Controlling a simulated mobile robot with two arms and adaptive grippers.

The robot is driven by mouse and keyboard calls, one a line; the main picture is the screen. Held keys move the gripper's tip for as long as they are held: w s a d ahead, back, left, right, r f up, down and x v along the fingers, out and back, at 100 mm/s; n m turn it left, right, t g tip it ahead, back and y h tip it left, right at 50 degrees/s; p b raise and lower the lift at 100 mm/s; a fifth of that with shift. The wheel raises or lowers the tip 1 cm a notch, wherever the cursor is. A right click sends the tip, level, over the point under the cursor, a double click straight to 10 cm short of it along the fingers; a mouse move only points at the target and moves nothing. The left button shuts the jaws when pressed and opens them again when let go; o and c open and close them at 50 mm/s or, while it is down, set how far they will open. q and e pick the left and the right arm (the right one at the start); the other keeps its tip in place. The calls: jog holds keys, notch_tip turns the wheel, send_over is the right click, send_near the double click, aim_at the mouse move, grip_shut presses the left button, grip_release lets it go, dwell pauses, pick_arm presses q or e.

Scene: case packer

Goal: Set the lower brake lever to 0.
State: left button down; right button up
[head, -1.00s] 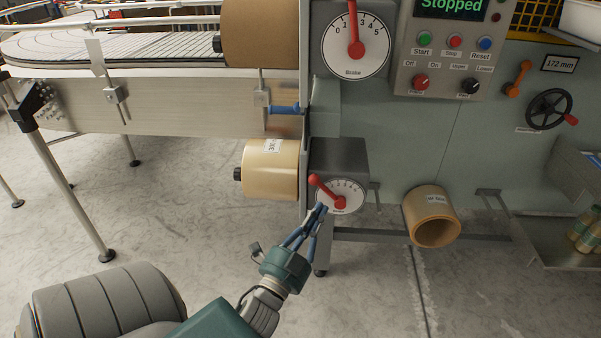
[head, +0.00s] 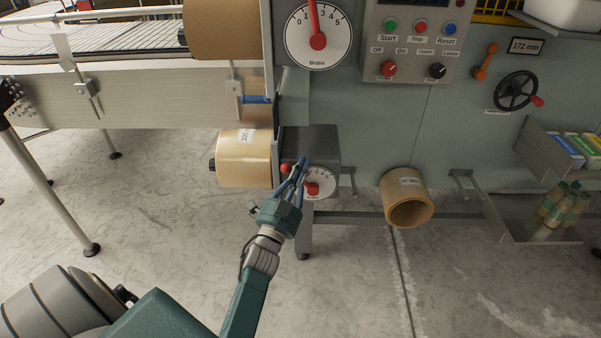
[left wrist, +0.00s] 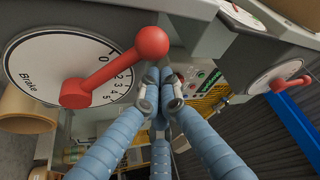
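The lower brake dial (head: 326,184) is a white round scale on a dark box. Its red lever (head: 285,168) points up and left from the hub, with a ball knob at its end. In the left wrist view the lever (left wrist: 118,66) lies just beside the 0, on the side of the higher numbers, and covers part of the scale. My left gripper (head: 303,160) is in front of the dial, just right of the knob. Its blue fingers (left wrist: 161,92) are closed together and hold nothing. Whether they touch the lever is unclear. My right gripper is not in view.
The upper brake dial (head: 338,40) with its own red lever is above. A film roll (head: 245,165) is close left of the lower dial. A cardboard-coloured core (head: 390,200) juts out on the right. A control panel (head: 415,60) is above right. The floor in front is clear.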

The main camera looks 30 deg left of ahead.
pick_arm(q)
jog(key=shift+n, duration=0.5)
jog(key=s+a+f, duration=0.1)
jog(key=s+a+f+b, duration=0.1)
jog(key=shift+s+f, duration=0.15)
jog(key=shift+f, duration=0.2)
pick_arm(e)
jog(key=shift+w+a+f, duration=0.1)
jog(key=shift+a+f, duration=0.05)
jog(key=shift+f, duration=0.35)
pick_arm(q)
jog(key=shift+r, duration=0.1)
